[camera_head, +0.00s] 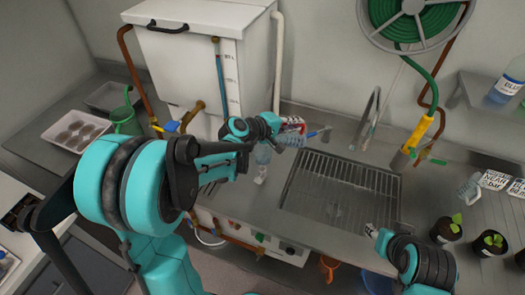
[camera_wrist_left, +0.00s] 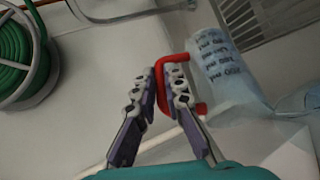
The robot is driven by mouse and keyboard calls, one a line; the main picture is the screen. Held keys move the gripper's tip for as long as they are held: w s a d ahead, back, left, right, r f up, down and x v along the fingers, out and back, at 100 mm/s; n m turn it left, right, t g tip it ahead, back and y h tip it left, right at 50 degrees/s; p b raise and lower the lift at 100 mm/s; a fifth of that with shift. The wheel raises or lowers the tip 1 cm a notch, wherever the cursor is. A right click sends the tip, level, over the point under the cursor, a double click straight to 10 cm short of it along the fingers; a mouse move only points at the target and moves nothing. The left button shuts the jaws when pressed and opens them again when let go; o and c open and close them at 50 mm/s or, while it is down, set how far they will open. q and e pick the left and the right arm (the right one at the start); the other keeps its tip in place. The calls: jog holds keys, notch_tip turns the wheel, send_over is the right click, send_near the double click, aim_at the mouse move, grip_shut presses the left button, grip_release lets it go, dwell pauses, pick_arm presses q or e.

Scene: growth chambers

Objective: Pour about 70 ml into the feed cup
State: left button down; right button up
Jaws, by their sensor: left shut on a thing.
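My left gripper (camera_head: 283,128) is above the counter between the white tank and the sink rack. In the left wrist view its fingers (camera_wrist_left: 164,85) are shut on a red handle (camera_wrist_left: 192,78). Red also shows at the fingertips in the head view, beside a pale printed surface. A clear container (camera_head: 263,156) with a white label stands below this gripper, partly hidden by it. I cannot tell which vessel is the feed cup. A clear vessel (camera_head: 469,188) is at the right. My right gripper (camera_head: 376,236) is low at the sink's front edge; its fingers are too small to read.
A wire rack (camera_head: 340,192) covers the sink, with a tap (camera_head: 369,118) behind. The white tank (camera_head: 200,60) stands at the back left. Potted seedlings (camera_head: 447,230) are at the right. A green can (camera_head: 126,118) and a tray (camera_head: 70,131) are at the left.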

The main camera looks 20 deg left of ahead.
pick_arm(q)
jog(key=shift+s+a+r, duration=0.1)
jog(key=shift+a+r, duration=0.05)
jog(key=shift+r, duration=0.05)
dwell(0.3)
jog(key=shift+s+a+r+t+h+b, duration=0.25)
jog(key=shift+s+a+t+h+b, duration=0.25)
jog(key=shift+a+b, duration=0.2)
dwell(0.3)
